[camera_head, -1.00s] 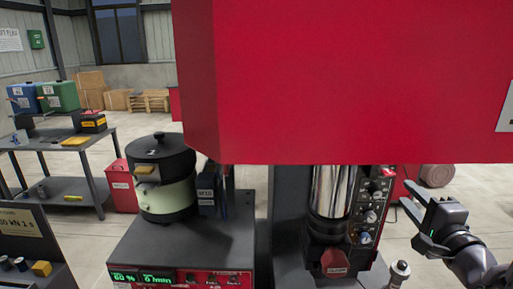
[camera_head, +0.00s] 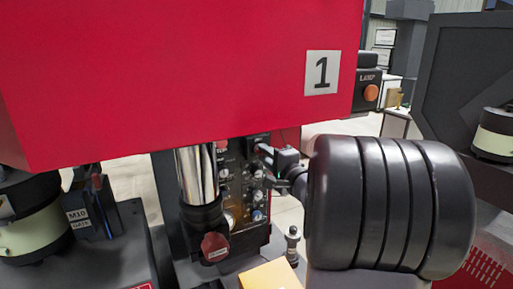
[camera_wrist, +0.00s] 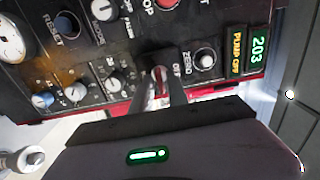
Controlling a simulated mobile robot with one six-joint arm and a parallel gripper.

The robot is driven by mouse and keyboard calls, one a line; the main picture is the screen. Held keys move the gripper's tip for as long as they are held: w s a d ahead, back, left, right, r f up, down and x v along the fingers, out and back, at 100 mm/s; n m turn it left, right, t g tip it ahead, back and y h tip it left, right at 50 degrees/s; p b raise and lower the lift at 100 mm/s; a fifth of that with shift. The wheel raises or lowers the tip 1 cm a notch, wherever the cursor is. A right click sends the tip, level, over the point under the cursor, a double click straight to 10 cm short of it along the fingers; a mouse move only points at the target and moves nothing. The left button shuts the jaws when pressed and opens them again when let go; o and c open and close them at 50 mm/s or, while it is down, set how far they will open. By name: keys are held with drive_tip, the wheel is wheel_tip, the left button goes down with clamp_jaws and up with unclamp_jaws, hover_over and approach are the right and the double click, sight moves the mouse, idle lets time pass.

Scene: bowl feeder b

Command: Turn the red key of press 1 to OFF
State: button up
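The control panel of press 1 (camera_head: 236,180) stands behind the press column in the head view. It fills the top of the wrist view (camera_wrist: 120,48), seen tilted. The red key (camera_wrist: 159,78) is on the panel beside an OFF label, largely hidden by my fingers. My gripper (camera_wrist: 160,82) has its two fingers close together, one on each side of the key at the panel. Whether they touch it is unclear. In the head view my gripper (camera_head: 264,156) reaches the panel from the right. The key's exact angle is hard to read.
The red press head (camera_head: 180,80) overhangs the panel. A yellow block (camera_head: 270,275) stands below.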

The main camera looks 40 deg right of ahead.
clamp_jaws()
drive_tip(key=shift+n+b, duration=1.2)
drive_tip(key=shift+n, duration=1.4)
